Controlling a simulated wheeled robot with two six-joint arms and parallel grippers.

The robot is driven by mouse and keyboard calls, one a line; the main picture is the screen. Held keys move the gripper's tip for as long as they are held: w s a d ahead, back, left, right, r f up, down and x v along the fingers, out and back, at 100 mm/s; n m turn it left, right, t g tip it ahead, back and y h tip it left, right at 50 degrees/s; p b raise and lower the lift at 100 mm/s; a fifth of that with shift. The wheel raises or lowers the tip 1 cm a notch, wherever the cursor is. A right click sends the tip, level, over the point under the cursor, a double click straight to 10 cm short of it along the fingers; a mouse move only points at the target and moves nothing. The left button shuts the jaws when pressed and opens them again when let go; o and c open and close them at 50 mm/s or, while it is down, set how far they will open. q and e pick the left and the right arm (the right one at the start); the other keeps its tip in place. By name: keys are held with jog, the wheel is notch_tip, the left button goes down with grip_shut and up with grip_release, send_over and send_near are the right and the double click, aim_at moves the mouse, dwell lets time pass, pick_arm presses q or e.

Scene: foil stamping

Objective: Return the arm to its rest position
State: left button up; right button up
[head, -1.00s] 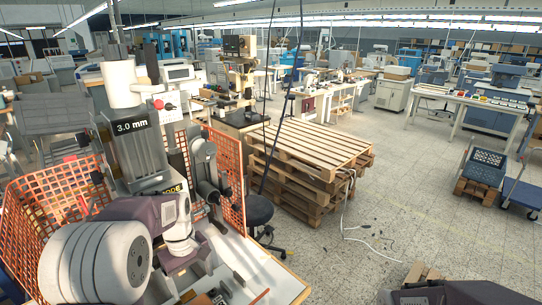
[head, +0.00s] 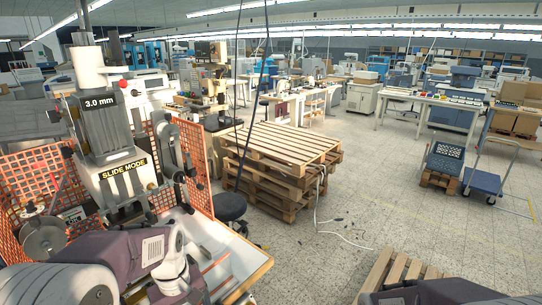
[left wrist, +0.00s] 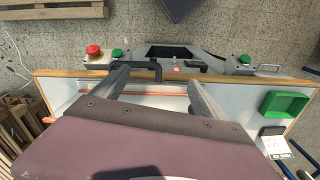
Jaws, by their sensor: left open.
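My left arm (head: 120,255), purple and white, comes in from the lower left in the head view, in front of the press bench. My left gripper (left wrist: 158,78) shows in the left wrist view with its two grey fingers spread apart and nothing between them. It points toward the bench edge. In the head view its fingers cannot be made out clearly. My right arm (head: 450,290) shows only at the bottom edge; its gripper is out of view.
The stamping press (head: 118,130), marked 3.0 mm and SLIDE MODE, stands at left between orange mesh guards (head: 35,185).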

pick_arm(q)
jog(key=s+d+f+m+t+b, duration=0.1)
jog(key=s+d+f+m+b, duration=0.1)
jog(key=s+f+m, duration=0.5)
jog(key=shift+s+d+f, duration=0.2)
jog(key=shift+s+f, duration=0.25)
jog(key=shift+f, duration=0.7)
pick_arm(e)
jog(key=shift+s+d+f, duration=0.1)
jog(key=shift+s+f, duration=0.05)
jog(key=shift+f, duration=1.6)
